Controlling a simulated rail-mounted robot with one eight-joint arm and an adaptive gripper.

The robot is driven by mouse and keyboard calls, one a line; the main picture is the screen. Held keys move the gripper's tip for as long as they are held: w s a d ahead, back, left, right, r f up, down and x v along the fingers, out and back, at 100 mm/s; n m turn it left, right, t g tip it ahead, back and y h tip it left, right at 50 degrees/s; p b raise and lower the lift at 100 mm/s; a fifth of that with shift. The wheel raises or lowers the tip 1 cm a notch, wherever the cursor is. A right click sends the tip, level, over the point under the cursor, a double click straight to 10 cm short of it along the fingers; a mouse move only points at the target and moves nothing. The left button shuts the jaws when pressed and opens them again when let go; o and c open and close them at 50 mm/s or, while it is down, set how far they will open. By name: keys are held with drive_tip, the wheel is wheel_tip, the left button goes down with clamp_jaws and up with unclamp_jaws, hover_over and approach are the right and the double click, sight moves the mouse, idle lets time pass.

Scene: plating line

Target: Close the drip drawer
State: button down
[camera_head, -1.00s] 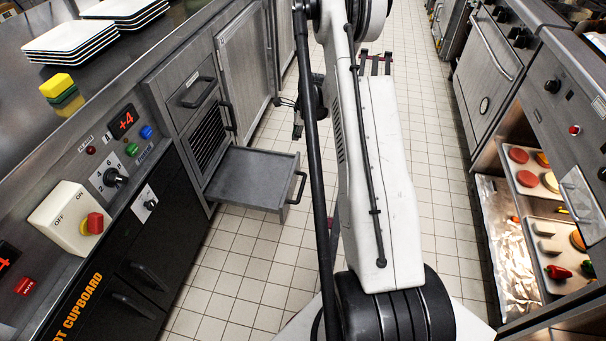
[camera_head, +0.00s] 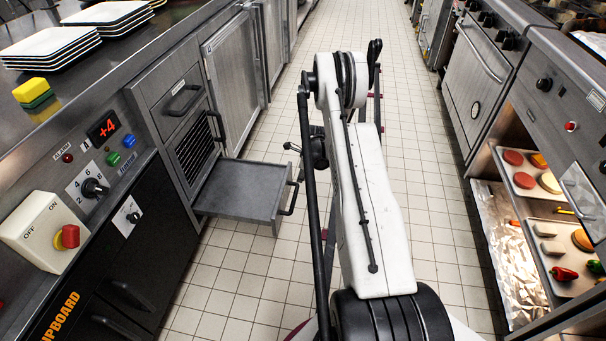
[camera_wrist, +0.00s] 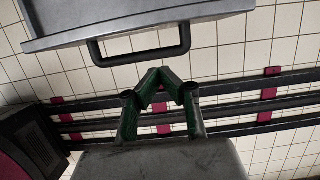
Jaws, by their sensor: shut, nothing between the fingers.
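The drip drawer (camera_head: 240,190) is a shallow grey metal tray that sticks out from the left counter, low over the floor. Its black bar handle (camera_head: 288,198) is on its outer front edge. In the wrist view, the drawer (camera_wrist: 130,18) is at the top, with its handle (camera_wrist: 140,55) just beyond my gripper (camera_wrist: 163,72). The green fingertips are shut together and empty, pointing at the handle with a small gap in the picture; I cannot tell the depth between them.
A vented panel (camera_head: 194,150) and a closed drawer (camera_head: 178,95) are above the drip drawer. A control panel with a red knob (camera_head: 67,237) is at left. An oven (camera_head: 476,75) and open shelves with food trays (camera_head: 530,180) line the right. The tiled aisle is clear.

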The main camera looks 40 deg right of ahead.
sight(295, 191)
drive_tip(key=shift+w+a+f+b, duration=0.65)
drive_tip(key=shift+w+a+f, duration=0.2)
drive_tip(key=shift+w+f, duration=0.3)
drive_tip(key=shift+w+a+r, duration=0.15)
drive_tip(key=shift+w+a, duration=0.3)
drive_tip(key=shift+w, duration=0.3)
